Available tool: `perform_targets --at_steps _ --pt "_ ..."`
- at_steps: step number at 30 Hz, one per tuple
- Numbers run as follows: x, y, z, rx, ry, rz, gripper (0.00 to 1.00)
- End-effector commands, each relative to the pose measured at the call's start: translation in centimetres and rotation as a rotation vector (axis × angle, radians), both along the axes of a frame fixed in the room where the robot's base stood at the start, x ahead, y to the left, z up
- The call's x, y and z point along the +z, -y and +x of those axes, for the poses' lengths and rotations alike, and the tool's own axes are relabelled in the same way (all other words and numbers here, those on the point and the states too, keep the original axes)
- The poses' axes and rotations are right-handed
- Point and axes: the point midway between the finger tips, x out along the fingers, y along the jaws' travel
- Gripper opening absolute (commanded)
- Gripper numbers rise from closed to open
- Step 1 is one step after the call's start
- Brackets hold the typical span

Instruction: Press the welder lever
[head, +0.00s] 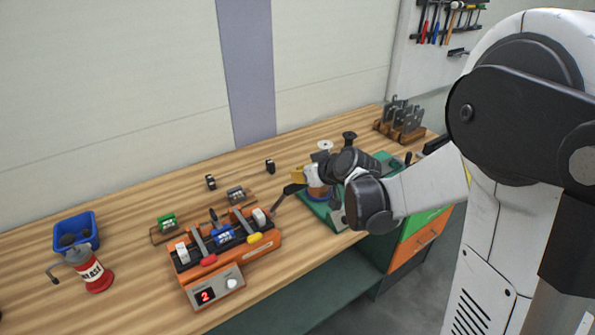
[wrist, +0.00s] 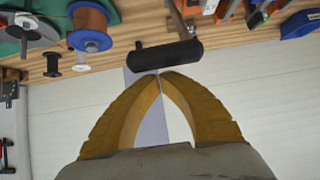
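The welder (head: 262,245) is an orange bench unit with a lit red "2" on its display, on the wooden bench. Its lever rises at the right end, a metal arm with a black handle (head: 293,188). The handle also shows in the wrist view (wrist: 165,60) as a black cylinder just beyond my fingertips. My gripper (wrist: 160,74) has yellow fingers with tips meeting and nothing between them. In the head view my gripper (head: 298,175) is beside the handle, partly hidden by my wrist. I cannot tell whether the fingertips touch the handle.
A copper wire spool (wrist: 90,27) sits on a green base (head: 312,206) right of the welder. A red canister (head: 92,272) and blue bin (head: 78,232) stand at the left. A rack of grey parts (head: 402,120) is at the back right. The bench's front left is clear.

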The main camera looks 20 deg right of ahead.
Motion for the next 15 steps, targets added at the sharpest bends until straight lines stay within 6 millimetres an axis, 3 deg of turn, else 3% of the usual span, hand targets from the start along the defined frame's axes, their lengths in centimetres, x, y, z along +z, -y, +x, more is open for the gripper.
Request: perform_targets --at_steps 15 --pt "-0.8 0.4 -1.4 0.001 -0.001 -0.001 0.0"
